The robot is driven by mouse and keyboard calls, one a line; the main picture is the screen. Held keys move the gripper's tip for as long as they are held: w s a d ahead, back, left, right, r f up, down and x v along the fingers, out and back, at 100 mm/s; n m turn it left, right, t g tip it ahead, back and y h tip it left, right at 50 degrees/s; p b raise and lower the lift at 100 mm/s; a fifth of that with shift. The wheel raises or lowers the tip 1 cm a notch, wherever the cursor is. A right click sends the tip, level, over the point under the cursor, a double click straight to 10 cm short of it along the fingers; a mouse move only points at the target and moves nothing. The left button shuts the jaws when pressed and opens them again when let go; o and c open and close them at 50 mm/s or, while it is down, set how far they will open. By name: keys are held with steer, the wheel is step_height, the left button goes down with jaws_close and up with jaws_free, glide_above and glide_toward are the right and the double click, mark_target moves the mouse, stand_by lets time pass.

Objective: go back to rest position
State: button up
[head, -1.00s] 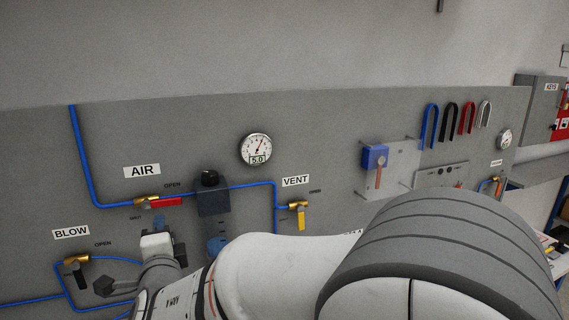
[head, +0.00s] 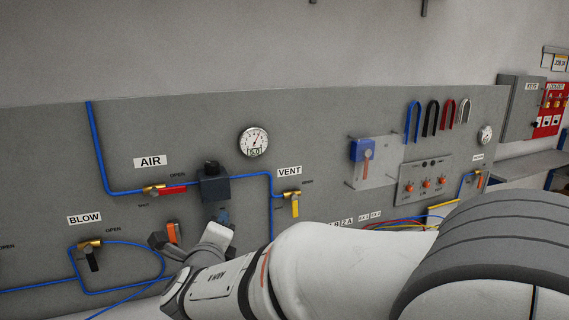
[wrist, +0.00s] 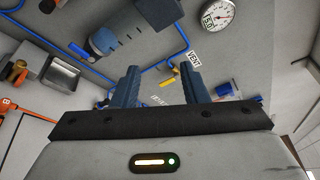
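In the wrist view my gripper (wrist: 160,84) has its two dark blue fingers well apart, with nothing held between them. In the head view my white and grey arm crosses the lower right, and its wrist end is in front of the lower panel. The fingers are not clear there. The grey wall panel (head: 330,120) carries the AIR valve with a red handle (head: 172,190) along the pipe. The VENT valve's yellow handle (head: 295,207) and the BLOW valve's black handle (head: 93,260) hang down.
A round gauge (head: 254,141), a dark regulator (head: 214,187) and blue pipes are on the panel. A clear cover with a blue block (head: 363,151), coloured hooks (head: 437,118) and a key cabinet (head: 520,110) are to the right. Panel parts are behind my arm.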

steer(key=s+d+f+m+g+h, duration=0.2)
steer(key=d+m+g, duration=0.1)
steer(key=d+m, duration=0.55)
steer(key=s+d+f+m+g+h, duration=0.2)
steer(key=d+m+g+h, duration=0.1)
steer(key=d+m, duration=0.55)
steer(key=s+d+f+m+g+h, duration=0.2)
steer(key=d+m, duration=0.6)
steer(key=d, duration=0.2)
steer(key=s+d+f+m+g+y, duration=0.1)
steer(key=s+f+m+g+y, duration=0.1)
steer(key=s+m, duration=0.5)
steer(key=s+d+f+m+g+y, duration=0.1)
steer(key=s+m, duration=0.6)
steer(key=m, duration=1)
steer(key=f+g+y, duration=0.1)
steer(key=g+y, duration=0.1)
steer(key=y, duration=0.1)
steer(key=shift+s+f, duration=0.2)
steer(key=shift+f, duration=0.05)
